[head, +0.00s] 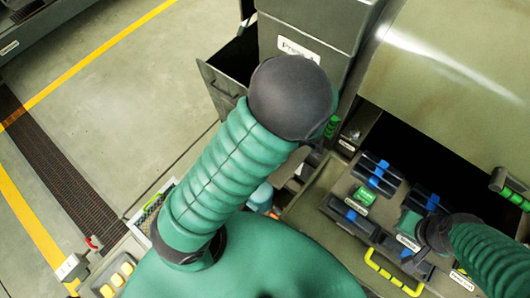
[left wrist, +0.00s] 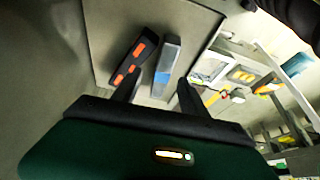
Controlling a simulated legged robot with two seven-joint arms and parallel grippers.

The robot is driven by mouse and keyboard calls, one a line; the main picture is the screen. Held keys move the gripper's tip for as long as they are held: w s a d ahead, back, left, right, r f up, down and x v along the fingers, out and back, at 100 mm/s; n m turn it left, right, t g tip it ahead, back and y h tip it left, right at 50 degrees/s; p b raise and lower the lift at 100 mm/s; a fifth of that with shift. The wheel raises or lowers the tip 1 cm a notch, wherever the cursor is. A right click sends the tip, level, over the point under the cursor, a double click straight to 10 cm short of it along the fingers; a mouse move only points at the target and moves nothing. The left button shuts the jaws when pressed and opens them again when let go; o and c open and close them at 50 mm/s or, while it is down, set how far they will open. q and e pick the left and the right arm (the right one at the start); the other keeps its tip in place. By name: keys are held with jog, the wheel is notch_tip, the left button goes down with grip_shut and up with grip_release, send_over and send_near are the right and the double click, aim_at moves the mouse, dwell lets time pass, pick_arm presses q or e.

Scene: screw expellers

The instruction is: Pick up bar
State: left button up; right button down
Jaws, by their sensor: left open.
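In the left wrist view my left gripper (left wrist: 158,94) is open, with its two dark fingers apart. A grey bar with a blue band (left wrist: 170,55) lies on a flat panel, beyond and in line with the gap between the fingers. A black bar with orange marks (left wrist: 137,50) lies beside it on the left, partly behind the left finger. I cannot tell whether the fingers touch either bar. In the head view my left gripper is hidden behind my own green arm. My right gripper (head: 410,226) is over the dark blue-banded blocks; its fingers are not clear.
In the head view, dark blue-banded blocks (head: 376,173) lie on an olive tray (head: 315,205) with a yellow handle (head: 393,272). A large olive machine (head: 460,75) stands behind. An open bin (head: 230,78) is at centre.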

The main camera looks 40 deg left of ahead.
pick_arm(q)
jog(key=a+f, duration=0.1)
jog(key=a+f+p, duration=0.1)
jog(key=shift+s+a, duration=0.1)
jog(key=shift+a, duration=0.25)
jog(key=shift+s+a+f+p, duration=0.2)
jog(key=shift+a+f, duration=0.15)
jog(key=shift+f, duration=0.25)
jog(key=shift+s+a+f+p, duration=0.2)
jog(key=shift+a+f, duration=0.1)
jog(key=shift+f, duration=0.25)
jog(key=shift+d+f, duration=0.2)
jog(key=shift+w+d, duration=0.25)
jog(key=shift+d, duration=0.4)
jog(key=shift+c, duration=1.2)
jog(key=shift+w, duration=0.1)
jog(key=shift+c, duration=2.4)
jog(key=shift+s+a, duration=0.2)
jog(key=shift+a, duration=0.25)
grip_shut()
jog(key=shift+a, duration=0.1)
pick_arm(e)
jog(key=shift+s+a+r, duration=0.15)
jog(key=shift+a+r, duration=0.2)
jog(key=shift+r, duration=0.25)
jog(key=shift+s+a+r, duration=0.15)
jog(key=shift+a+r, duration=0.2)
jog(key=shift+r, duration=0.25)
